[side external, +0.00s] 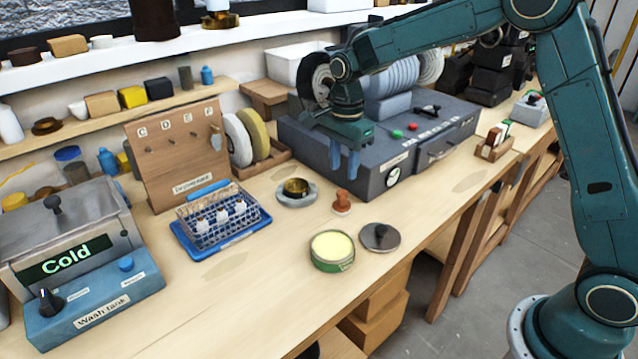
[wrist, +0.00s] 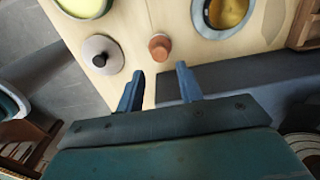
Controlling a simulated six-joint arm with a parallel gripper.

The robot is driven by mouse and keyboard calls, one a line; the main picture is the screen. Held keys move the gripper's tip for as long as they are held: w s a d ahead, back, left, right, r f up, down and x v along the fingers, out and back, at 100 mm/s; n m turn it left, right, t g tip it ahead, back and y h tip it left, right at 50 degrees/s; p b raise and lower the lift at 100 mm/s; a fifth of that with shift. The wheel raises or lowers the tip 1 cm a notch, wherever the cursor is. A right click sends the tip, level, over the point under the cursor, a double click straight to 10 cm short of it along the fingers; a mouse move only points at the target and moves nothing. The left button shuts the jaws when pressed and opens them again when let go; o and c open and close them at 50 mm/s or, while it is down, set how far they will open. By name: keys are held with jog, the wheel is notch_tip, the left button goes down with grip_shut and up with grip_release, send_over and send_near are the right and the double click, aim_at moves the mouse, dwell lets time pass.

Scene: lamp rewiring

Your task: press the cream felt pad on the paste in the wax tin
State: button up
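The wax tin (side external: 332,250) is a round green tin, open, with pale yellow paste inside; part of it shows at the top of the wrist view (wrist: 85,5). Its grey lid (side external: 380,237) with a dark knob lies apart to its right. A small brown-handled dabber (side external: 342,202) stands upright on the bench behind the tin, with a pale base that looks like the felt pad; the pad's underside is hidden. It also shows in the wrist view (wrist: 160,46). My gripper (side external: 344,168) is open and empty, above and behind the dabber, its blue fingers (wrist: 158,76) pointing down.
A brass cup on a grey ring (side external: 296,198) sits left of the dabber. A blue tray with a wire basket (side external: 218,220) is farther left. The large grey machine (side external: 400,150) stands close by my gripper. The bench front is clear left of the tin.

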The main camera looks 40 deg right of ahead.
aim_at(342, 192)
jog(key=shift+f, duration=3.85)
jog(key=c, duration=0.6)
jog(key=shift+r, duration=2.5)
jog(key=shift+c, duration=0.2)
jog(key=shift+s+a+r, duration=0.15)
jog(key=shift+s+a, duration=0.05)
jog(key=shift+a, duration=0.25)
jog(key=s+a+r, duration=0.4)
jog(key=s+a, duration=0.4)
jog(key=a, duration=0.2)
jog(key=shift+s+a, duration=0.3)
jog(key=shift+s, duration=0.05)
